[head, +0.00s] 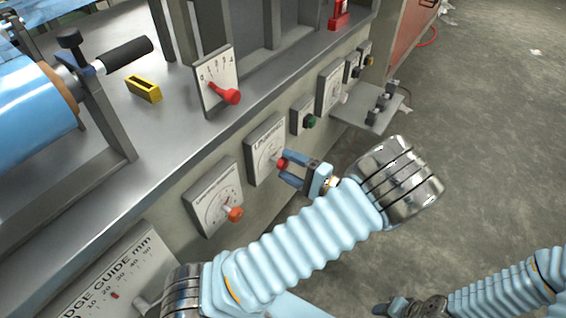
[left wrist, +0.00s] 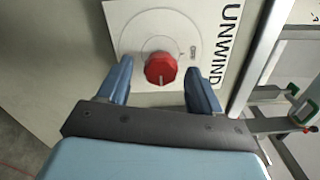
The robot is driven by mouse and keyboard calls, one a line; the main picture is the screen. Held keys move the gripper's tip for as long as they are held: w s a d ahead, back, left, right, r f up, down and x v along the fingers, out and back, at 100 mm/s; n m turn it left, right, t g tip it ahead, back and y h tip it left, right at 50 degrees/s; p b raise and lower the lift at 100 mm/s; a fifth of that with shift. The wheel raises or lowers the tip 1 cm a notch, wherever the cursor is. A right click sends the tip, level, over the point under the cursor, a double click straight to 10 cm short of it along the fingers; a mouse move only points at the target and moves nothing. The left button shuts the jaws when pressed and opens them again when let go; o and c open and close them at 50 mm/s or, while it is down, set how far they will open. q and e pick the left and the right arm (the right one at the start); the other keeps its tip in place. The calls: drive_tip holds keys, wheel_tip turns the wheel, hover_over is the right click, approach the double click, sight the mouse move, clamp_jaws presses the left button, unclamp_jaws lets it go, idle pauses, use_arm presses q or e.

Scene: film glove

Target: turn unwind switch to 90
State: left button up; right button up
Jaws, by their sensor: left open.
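The unwind switch is a red knob (head: 282,163) on a white dial plate (head: 263,150) on the machine's front panel. In the left wrist view the red knob (left wrist: 160,69) sits in the middle of a plate (left wrist: 118,38) marked "UNWIND". My left gripper (head: 286,167) is open in front of the plate. In the left wrist view its blue fingers (left wrist: 160,85) stand on either side of the knob with gaps, and I cannot tell whether they touch it. My right gripper (head: 385,307) is low at the bottom right, away from the panel, and its jaws are unclear.
An orange-knob dial (head: 217,200) is left of the unwind plate. A green-button box (head: 304,117) and another dial (head: 331,88) are to the right. A small shelf (head: 372,108) juts out beyond. A red lever (head: 229,96) stands above. The floor at right is open.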

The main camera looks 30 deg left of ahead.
use_arm(q)
drive_tip(key=d, duration=1.1)
drive_tip(key=shift+s+b, duration=0.3)
drive_tip(key=shift+s, duration=0.15)
